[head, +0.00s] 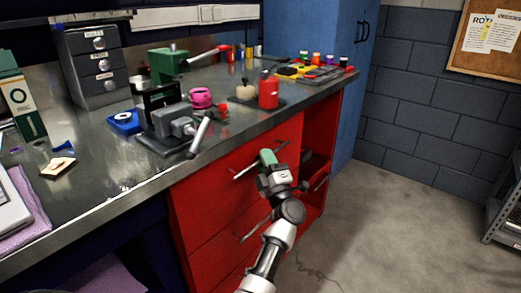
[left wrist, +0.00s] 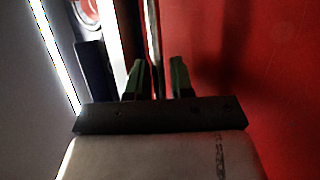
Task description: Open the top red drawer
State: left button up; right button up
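The red drawer unit sits under the workbench in the head view, and its top red drawer (head: 222,163) looks closed. A thin metal bar handle (head: 244,172) runs across its front. My left gripper (head: 267,158), with green fingertips, is at the right part of this handle. In the left wrist view the two green fingers (left wrist: 158,80) stand apart, and the thin handle bar (left wrist: 153,40) runs into the gap between them, nearer the left finger. The red drawer front (left wrist: 260,70) is close on the right. My right gripper is not in view.
A lower drawer handle (head: 254,229) is below. An open red shelf section (head: 315,165) stands right of the drawers. The bench top (head: 80,190) holds a vise (head: 172,122), a red bottle (head: 268,91) and other tools. The floor (head: 400,215) in front is clear.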

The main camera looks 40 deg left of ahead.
pick_arm(q)
jog(key=shift+w+a+r, duration=0.1)
jog(key=shift+a+r, duration=0.05)
grip_shut()
dwell(0.4)
